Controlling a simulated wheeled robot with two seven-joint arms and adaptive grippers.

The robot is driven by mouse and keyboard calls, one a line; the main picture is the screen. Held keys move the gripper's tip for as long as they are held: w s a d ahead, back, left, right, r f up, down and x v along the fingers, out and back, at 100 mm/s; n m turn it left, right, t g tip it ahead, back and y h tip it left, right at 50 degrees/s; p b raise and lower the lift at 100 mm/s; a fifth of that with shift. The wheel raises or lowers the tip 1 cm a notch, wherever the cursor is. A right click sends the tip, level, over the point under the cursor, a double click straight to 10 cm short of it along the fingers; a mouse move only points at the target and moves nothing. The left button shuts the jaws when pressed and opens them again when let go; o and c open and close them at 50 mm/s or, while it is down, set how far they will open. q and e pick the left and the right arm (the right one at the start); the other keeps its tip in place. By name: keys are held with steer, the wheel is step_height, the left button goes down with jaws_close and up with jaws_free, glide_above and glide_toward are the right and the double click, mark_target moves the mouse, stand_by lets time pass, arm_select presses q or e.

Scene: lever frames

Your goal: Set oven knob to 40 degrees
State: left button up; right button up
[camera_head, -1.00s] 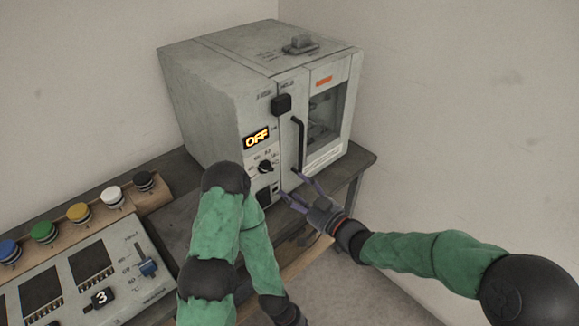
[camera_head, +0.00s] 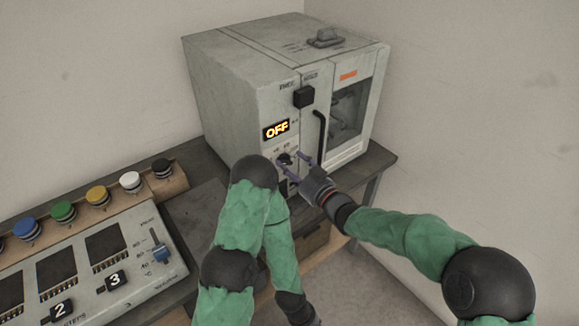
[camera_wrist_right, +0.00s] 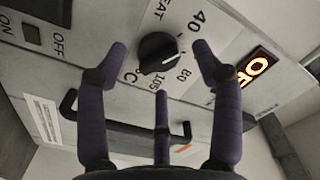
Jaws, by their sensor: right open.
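The grey oven (camera_head: 240,85) stands on a dark table against the wall. Its orange display (camera_head: 276,129) reads OFF and partly shows in the right wrist view (camera_wrist_right: 258,67). The round black oven knob (camera_wrist_right: 158,53) has a white pointer mark and printed marks 40, 80 and 105 around it. My right gripper (camera_head: 298,162) is at the oven front by the knob. In the right wrist view its purple fingers (camera_wrist_right: 160,70) are spread, with the knob between and just beyond their tips. Contact cannot be told.
A black door handle (camera_head: 319,138) stands out right of the knob. An ON/OFF switch (camera_wrist_right: 31,33) is close to the knob. Left is a control panel (camera_head: 130,225) with a blue slider and a row of coloured buttons (camera_head: 97,196).

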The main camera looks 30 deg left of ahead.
steer(key=shift+w+a, duration=0.25)
steer(key=shift+a, duration=0.4)
steer(key=shift+r, duration=0.1)
steer(key=c, duration=1.1)
steer(key=shift+c, duration=0.2)
